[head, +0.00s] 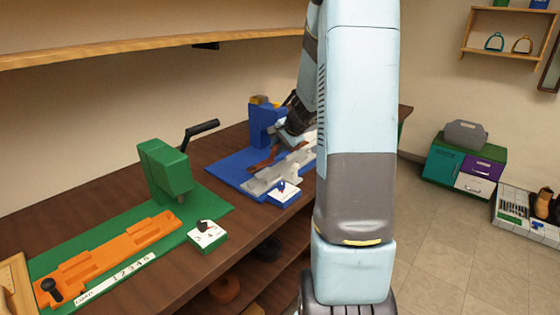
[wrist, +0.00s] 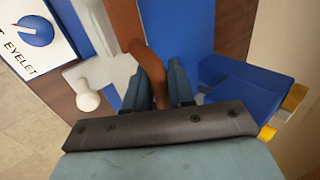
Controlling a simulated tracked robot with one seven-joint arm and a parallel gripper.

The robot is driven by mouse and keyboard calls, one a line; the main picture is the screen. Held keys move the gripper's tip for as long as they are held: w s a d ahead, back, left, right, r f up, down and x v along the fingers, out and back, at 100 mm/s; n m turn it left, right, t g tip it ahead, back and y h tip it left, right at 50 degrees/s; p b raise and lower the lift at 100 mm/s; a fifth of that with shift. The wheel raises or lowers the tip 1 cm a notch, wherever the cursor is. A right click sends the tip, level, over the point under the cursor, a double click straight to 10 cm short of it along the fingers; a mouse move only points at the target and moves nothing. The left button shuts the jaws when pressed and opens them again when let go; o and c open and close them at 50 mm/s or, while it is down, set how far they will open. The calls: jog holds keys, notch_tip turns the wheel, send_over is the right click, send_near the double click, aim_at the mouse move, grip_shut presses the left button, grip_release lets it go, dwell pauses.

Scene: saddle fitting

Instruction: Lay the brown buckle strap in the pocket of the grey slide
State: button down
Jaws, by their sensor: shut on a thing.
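The brown buckle strap (wrist: 125,25) runs from the top edge of the wrist view down between my fingers. My gripper (wrist: 163,84) is shut on it. In the head view my gripper (head: 291,132) is low over the blue station, and a brown piece of the strap (head: 262,167) shows beside the slide. The grey slide (head: 262,184) lies on the blue base. In the wrist view part of the slide (wrist: 82,72) shows left of the strap, with its pale knob. The pocket and the strap's far end cannot be made out, nor whether the strap touches the slide.
A blue press (head: 264,124) stands behind the slide, and close right of my fingers in the wrist view (wrist: 245,90). A dial block (head: 284,193) marked EYELET sits at the front. A green press (head: 165,170) with an orange slide (head: 110,255) stands left.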

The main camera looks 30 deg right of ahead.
jog(key=f, duration=0.1)
jog(key=w+d+f, duration=0.1)
jog(key=w+f, duration=0.1)
jog(key=shift+d+f, duration=0.2)
jog(key=shift+d, duration=0.2)
jog(key=shift+w+d+f, duration=0.1)
jog(key=shift+w+f, duration=0.05)
jog(key=shift+f, duration=1.55)
jog(key=c, duration=1)
grip_release()
jog(key=shift+o, duration=0.2)
jog(key=shift+r, duration=0.1)
